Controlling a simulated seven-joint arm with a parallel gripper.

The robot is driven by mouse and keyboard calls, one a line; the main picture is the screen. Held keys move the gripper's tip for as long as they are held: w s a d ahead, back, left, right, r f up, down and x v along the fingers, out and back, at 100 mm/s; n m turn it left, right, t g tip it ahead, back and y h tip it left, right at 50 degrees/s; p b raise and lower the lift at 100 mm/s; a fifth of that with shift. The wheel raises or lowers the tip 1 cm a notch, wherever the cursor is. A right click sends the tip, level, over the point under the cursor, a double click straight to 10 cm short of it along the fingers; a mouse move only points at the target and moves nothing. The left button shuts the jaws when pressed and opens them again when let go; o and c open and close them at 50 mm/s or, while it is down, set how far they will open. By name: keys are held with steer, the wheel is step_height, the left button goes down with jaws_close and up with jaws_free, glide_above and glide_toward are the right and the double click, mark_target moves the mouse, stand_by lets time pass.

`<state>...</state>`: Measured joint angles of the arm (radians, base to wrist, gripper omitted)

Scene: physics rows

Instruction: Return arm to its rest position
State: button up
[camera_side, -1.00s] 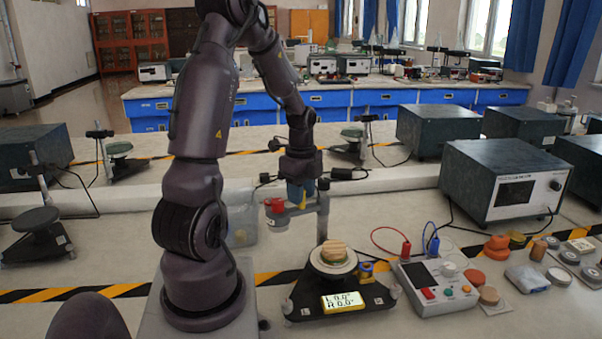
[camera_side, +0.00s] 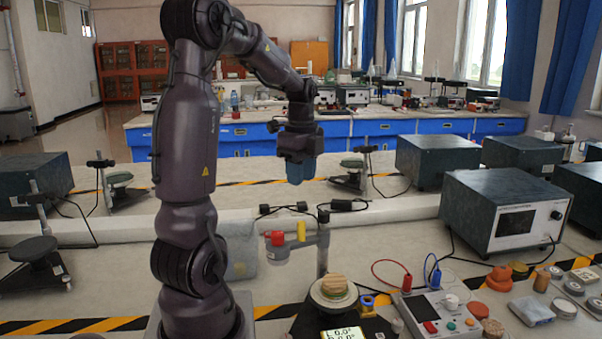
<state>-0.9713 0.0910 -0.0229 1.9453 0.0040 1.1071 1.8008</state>
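My gripper (camera_side: 296,172) hangs from my raised arm, pointing down, with blue fingers. It is in the air above the bench, well clear of the apparatus below it. Nothing shows hanging from the fingers; whether they are apart or together is too small to tell. Below it stands a tilt device with a round white plate (camera_side: 318,297) bearing a small wooden-looking disc stack (camera_side: 334,284). Its display (camera_side: 343,334) reads 0.0°. A post beside it carries an arm with a red knob (camera_side: 277,238) and a yellow knob (camera_side: 301,231).
A control box (camera_side: 440,314) with red and blue cables stands right of the device. Several discs and blocks lie farther right. A dark instrument box (camera_side: 500,212) with a screen stands behind them. The air around my gripper is free.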

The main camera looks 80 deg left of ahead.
steer(key=d+r+n+t, duration=0.2)
steer(key=d+n, duration=0.3)
steer(key=d, duration=0.8)
steer(key=d+r+n+t, duration=0.2)
steer(key=d+n+t, duration=0.1)
steer(key=d, duration=1.1)
steer(key=shift+r+n+t, duration=0.3)
steer(key=shift+n, duration=0.6)
